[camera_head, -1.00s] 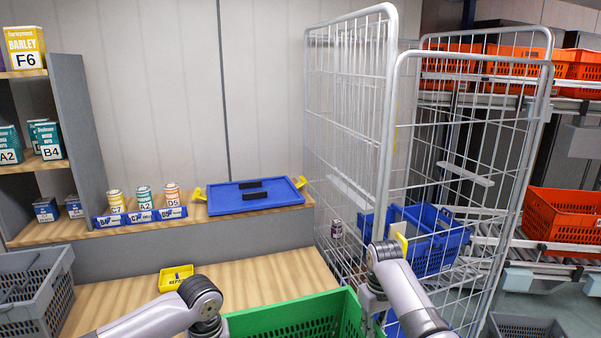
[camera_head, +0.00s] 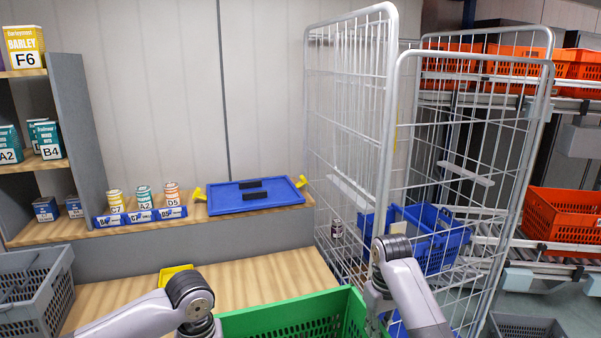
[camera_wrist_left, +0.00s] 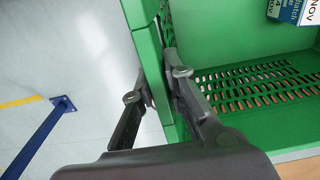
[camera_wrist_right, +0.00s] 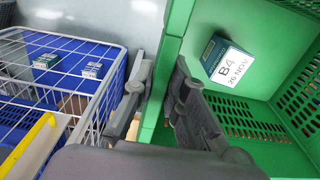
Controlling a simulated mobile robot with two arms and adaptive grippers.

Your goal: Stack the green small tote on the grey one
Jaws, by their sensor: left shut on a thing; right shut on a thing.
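The green small tote (camera_head: 295,316) is at the bottom middle of the head view, in front of the wooden table; its lower part is cut off. My left gripper (camera_wrist_left: 163,88) is shut on one wall of it, one finger inside and one outside. My right gripper (camera_wrist_right: 163,98) is shut on the opposite wall the same way. A teal box marked B4 (camera_wrist_right: 228,62) is inside the tote, and labelled boxes (camera_wrist_left: 290,10) show in the left wrist view. A grey tote (camera_head: 40,300) stands at the table's left end; another grey tote (camera_head: 525,326) is low at right.
A wire roll cage (camera_head: 345,120) holding a blue crate (camera_head: 435,245) stands close on the right. A yellow tray (camera_head: 172,273) is partly behind my left arm. A blue lid (camera_head: 230,202) and small cans sit on the ledge. The wooden tabletop (camera_head: 265,275) is mostly clear.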

